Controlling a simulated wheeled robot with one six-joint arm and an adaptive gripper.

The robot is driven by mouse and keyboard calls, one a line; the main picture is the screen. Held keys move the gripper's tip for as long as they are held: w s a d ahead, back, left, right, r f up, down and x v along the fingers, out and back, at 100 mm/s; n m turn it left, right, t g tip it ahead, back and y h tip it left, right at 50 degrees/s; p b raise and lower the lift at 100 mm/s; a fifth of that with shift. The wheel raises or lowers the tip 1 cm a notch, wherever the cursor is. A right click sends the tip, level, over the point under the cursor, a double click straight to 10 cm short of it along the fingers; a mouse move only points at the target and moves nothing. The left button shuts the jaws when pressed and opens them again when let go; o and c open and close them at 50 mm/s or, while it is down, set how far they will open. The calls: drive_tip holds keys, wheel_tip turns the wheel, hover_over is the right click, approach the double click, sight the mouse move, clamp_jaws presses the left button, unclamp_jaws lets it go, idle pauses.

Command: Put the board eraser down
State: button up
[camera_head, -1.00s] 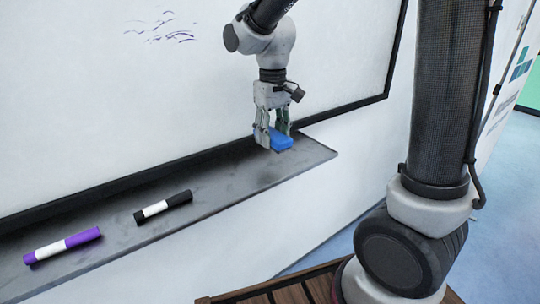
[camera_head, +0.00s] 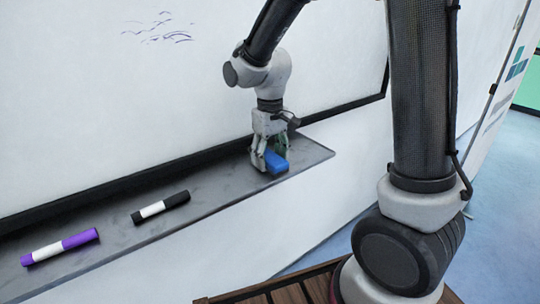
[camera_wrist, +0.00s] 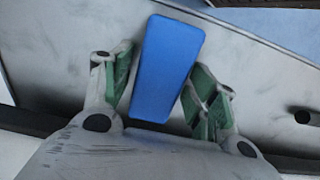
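The blue board eraser (camera_head: 276,162) lies on the dark tray below the whiteboard, close to the tray's right end. My gripper (camera_head: 270,160) is low over the tray, with its fingers on either side of the eraser. In the wrist view the eraser (camera_wrist: 168,65) stands between the green finger pads. A gap shows beside the left pad, and the right pad is very close to the eraser or touching it. The fingers look open around it. The eraser's underside is hidden.
The tray (camera_head: 215,195) runs along the whiteboard (camera_head: 110,90). A black marker (camera_head: 161,207) and a purple marker (camera_head: 60,247) lie on it to the left. The tray between the eraser and the black marker is clear.

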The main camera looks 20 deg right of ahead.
sight(270, 156)
drive_tip(key=shift+r, duration=0.1)
wheel_tip(270, 156, up, 12)
drive_tip(key=s+d+r+m+t, duration=0.2)
drive_tip(key=s+d+m+t, duration=0.1)
drive_tip(key=s+d, duration=1.2)
drive_tip(key=s+t, duration=0.1)
drive_tip(key=s, duration=0.3)
drive_tip(key=shift+r+m, duration=0.15)
drive_tip(key=shift+m, duration=0.15)
drive_tip(key=shift+o, duration=0.5)
